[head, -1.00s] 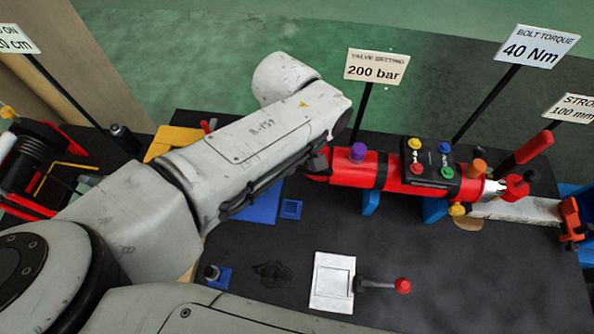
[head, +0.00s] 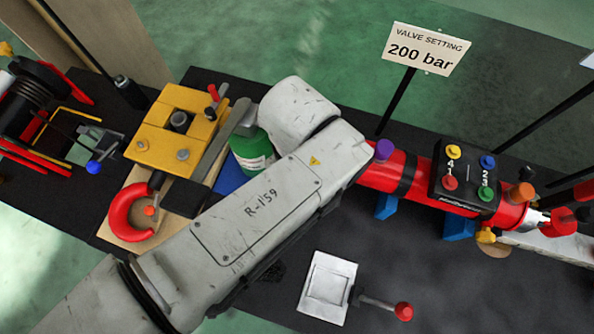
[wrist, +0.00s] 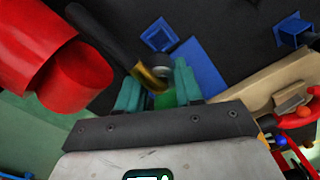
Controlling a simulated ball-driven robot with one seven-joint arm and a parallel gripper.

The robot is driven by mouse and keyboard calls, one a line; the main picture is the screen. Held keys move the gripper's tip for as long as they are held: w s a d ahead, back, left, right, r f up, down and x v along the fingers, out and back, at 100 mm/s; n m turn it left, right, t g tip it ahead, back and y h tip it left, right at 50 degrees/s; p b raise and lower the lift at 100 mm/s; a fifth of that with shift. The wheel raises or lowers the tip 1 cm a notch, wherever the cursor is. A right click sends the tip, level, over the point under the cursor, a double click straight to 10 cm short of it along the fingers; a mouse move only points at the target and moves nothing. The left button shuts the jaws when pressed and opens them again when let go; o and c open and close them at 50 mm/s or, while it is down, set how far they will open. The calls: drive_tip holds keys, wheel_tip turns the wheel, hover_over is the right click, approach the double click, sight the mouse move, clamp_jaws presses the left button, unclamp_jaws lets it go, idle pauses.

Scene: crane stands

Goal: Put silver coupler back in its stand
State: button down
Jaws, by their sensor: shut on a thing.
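In the wrist view a small round grey-silver piece, which looks like the silver coupler (wrist: 159,66), shows at the fingertips with a brass-coloured part beside it. My gripper (wrist: 158,82) is shut on it with its two teal fingers; the exact contact is hard to see. A dark bar or hose (wrist: 106,36) reaches the brass part from the upper left. A small blue square socket (wrist: 292,31), possibly its stand, is apart to the upper right. In the head view my arm hides the gripper, coupler and socket.
The red cylinder (head: 412,176) lies on blue supports right of my arm; its red end (wrist: 80,78) is left of the fingers. A white tray (head: 315,305) is in front.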

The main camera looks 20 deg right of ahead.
drive_tip(key=shift+f+b, duration=1.25)
drive_tip(key=shift+f, duration=1.55)
drive_tip(key=shift+b, duration=0.45)
drive_tip(key=shift+f, duration=0.15)
drive_tip(key=shift+f+b, duration=1.15)
drive_tip(key=shift+b, duration=0.25)
drive_tip(key=c, duration=0.7)
unclamp_jaws()
drive_tip(key=shift+r, duration=0.1)
drive_tip(key=shift+o, duration=0.2)
drive_tip(key=shift+r, duration=0.15)
drive_tip(key=shift+a+r+p, duration=0.1)
drive_tip(key=shift+r+p, duration=1.1)
drive_tip(key=shift+r, duration=1.2)
